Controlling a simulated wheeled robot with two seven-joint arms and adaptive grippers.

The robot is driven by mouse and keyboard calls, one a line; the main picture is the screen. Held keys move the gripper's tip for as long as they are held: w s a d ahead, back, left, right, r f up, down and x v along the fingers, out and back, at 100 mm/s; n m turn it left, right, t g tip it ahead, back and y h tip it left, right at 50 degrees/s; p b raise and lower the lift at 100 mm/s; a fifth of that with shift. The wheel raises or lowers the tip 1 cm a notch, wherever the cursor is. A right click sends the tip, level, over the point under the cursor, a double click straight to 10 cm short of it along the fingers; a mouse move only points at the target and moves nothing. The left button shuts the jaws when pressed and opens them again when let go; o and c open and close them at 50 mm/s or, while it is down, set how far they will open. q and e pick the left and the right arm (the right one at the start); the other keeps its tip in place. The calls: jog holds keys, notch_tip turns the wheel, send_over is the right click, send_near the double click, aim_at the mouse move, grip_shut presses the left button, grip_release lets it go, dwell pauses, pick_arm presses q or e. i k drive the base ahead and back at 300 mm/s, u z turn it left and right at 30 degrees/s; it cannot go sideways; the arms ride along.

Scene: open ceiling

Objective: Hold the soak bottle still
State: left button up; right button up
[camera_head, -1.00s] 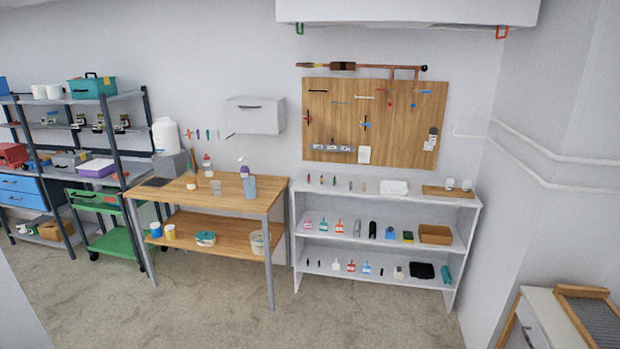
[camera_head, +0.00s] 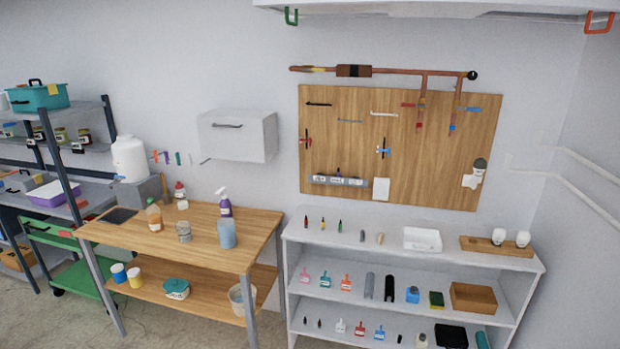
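No label marks which thing is the soak bottle. On the wooden table (camera_head: 130,232) stand an amber bottle (camera_head: 154,217), a small white bottle with a red cap (camera_head: 180,192), a purple spray bottle with a white head (camera_head: 224,206) and a light blue container (camera_head: 227,235) in front of it. A grey can (camera_head: 184,231) stands between the amber bottle and the blue container. All stand upright. Neither of my grippers is in view.
A white shelf unit (camera_head: 335,235) with small items stands right of the table, below a wooden pegboard (camera_head: 440,160). A green cart (camera_head: 45,232) and metal rack are at left. A white jug (camera_head: 129,158) stands behind the table. Bare floor shows at lower left.

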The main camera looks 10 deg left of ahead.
aim_at(153, 212)
jog(key=i, duration=0.15)
jog(key=u, duration=1)
